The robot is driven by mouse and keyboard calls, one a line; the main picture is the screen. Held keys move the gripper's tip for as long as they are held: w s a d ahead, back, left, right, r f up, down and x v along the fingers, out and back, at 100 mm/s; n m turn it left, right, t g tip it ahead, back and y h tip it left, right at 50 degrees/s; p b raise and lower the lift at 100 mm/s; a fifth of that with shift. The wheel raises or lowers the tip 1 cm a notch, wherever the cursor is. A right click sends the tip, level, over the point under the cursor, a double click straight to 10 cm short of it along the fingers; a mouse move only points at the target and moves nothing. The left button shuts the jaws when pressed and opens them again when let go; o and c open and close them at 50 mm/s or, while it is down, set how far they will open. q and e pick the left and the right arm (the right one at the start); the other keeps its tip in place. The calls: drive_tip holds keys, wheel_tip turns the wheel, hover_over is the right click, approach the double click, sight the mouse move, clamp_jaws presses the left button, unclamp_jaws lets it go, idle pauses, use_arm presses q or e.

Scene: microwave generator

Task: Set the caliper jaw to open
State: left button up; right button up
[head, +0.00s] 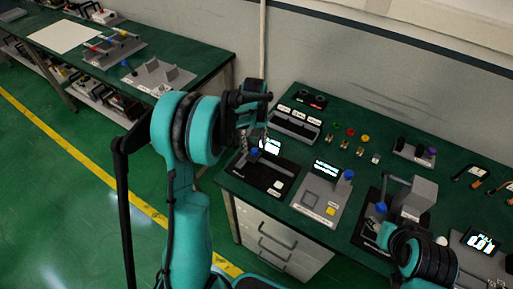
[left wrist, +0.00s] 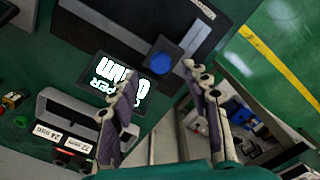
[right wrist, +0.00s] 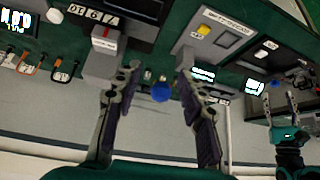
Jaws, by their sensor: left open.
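The caliper station is a black base (head: 262,174) at the left end of the green bench, with a lit screen (head: 271,147) and a blue knob (head: 253,153). The left wrist view shows the screen (left wrist: 118,80), partly covered by a finger, and the blue knob (left wrist: 162,67). My left gripper (left wrist: 160,76) is open and empty, its fingertips either side of the knob in that view; contact cannot be told. My right gripper (right wrist: 158,72) is open with nothing held. Another blue knob (right wrist: 161,92) shows beyond its fingers. The jaw itself is not clear.
A grey panel (head: 313,204) with a screen, blue knob and yellow button stands right of the caliper. A grey block device (head: 415,196) is further right. A grey slotted rack (head: 296,127) stands behind. A second bench (head: 130,60) is at the left, across open floor.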

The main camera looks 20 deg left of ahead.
sight(254, 150)
use_arm(q)
drive_tip(key=shift+f+b, duration=0.35)
drive_tip(key=shift+f, duration=1.65)
clamp_jaws()
drive_tip(key=d, duration=0.6)
drive_tip(key=shift+s+d+b, duration=0.1)
drive_tip(key=shift+s+b, duration=0.25)
drive_tip(key=shift+s, duration=0.05)
